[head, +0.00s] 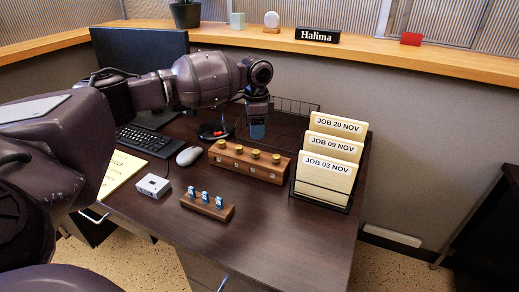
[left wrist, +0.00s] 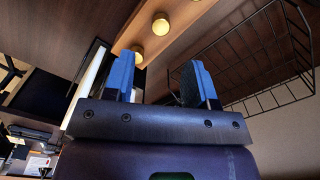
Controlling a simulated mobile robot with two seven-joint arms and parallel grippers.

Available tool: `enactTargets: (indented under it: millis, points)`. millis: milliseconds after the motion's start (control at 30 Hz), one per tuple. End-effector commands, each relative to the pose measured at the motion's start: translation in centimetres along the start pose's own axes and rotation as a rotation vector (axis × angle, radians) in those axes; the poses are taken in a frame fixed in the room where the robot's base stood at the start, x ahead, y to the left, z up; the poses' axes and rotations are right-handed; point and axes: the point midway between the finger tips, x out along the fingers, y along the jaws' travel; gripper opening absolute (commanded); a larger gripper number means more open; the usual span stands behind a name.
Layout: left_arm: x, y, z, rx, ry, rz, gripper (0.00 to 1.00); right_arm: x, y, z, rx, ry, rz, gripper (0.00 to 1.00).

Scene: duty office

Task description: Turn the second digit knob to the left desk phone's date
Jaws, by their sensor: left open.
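A wooden block (head: 250,165) with a row of several brass knobs on top and small pale windows on its front stands mid-desk. The second knob from the left (head: 238,149) shows there; the digits are too small to read. My left gripper (head: 257,130) points down above and behind the block's right half, apart from the knobs. In the left wrist view its two blue fingers (left wrist: 158,82) are spread with nothing between them. Two brass knobs show beyond them, one upper (left wrist: 160,23) and one lower (left wrist: 137,54). I cannot make out a desk phone. My right gripper is not in view.
A wire rack (head: 322,190) of JOB cards stands right of the block. A small wooden stand (head: 208,207) with blue-white pieces, a white box (head: 152,186), a mouse (head: 189,155) and a keyboard (head: 145,138) are nearby. The front right desktop is clear.

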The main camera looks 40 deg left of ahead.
Motion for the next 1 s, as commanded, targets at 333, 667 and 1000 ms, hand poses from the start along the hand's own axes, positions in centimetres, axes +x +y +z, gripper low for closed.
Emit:
enactTargets:
  millis: [333, 667, 1000]
  points:
    - [6.5, 0.0, 0.1, -0.001, -0.006, 0.006, 0.52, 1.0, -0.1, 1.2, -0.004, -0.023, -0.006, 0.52]
    - [8.4, 0.0, 0.0, 0.0, -0.002, 0.002, 0.52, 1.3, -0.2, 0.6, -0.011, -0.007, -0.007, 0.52]
    - [8.3, 0.0, 0.0, 0.0, -0.001, 0.001, 0.39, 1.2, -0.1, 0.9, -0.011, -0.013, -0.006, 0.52]
